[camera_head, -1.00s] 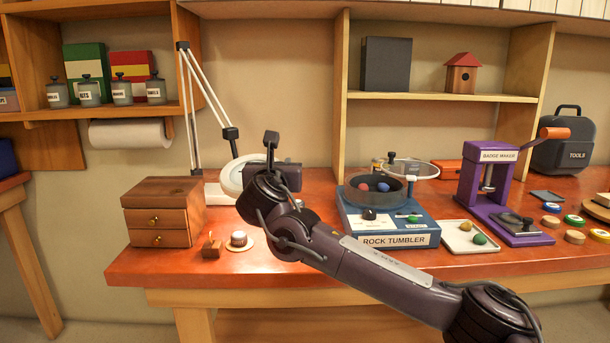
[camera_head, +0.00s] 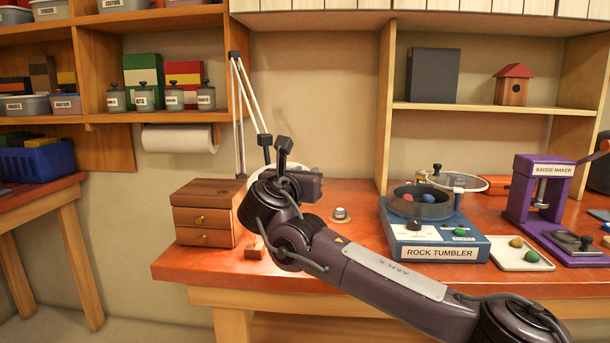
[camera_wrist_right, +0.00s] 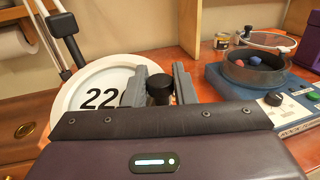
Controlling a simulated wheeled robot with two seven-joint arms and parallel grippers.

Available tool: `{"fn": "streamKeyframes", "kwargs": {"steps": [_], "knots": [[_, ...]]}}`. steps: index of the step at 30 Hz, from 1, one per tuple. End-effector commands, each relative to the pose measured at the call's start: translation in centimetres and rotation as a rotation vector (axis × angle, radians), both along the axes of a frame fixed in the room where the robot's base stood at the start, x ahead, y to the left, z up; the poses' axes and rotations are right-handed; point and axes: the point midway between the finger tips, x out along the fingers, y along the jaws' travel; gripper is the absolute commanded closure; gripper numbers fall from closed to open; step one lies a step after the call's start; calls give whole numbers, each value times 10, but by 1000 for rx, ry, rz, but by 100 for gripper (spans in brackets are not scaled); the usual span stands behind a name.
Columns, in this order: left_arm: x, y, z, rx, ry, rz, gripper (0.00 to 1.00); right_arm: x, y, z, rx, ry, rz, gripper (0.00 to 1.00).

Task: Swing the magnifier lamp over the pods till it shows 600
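The magnifier lamp has a white jointed arm (camera_head: 251,105) and a round white head (camera_head: 243,210), mostly hidden by my arm in the head view. In the right wrist view the lamp's head (camera_wrist_right: 72,88) shows large black digits "22"; any further digits are hidden behind a finger. My right gripper (camera_wrist_right: 160,90) has its fingers closed around a black knob (camera_wrist_right: 159,88) at the head's edge. In the head view my right gripper (camera_head: 303,186) is above the bench, behind my wrist. My left gripper is out of view.
A wooden drawer box (camera_head: 208,212) stands left of the lamp, with a small wooden block (camera_head: 254,247) near the front edge. The rock tumbler (camera_head: 432,225) stands to the right, then a tray (camera_head: 515,262) and the purple badge maker (camera_head: 530,195).

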Motion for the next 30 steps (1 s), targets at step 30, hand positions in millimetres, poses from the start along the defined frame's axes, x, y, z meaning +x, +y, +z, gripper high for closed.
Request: {"fn": "streamKeyframes", "kwargs": {"steps": [30], "knots": [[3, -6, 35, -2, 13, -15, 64, -72, 25, -1, -1, -1, 2, 57]]}}
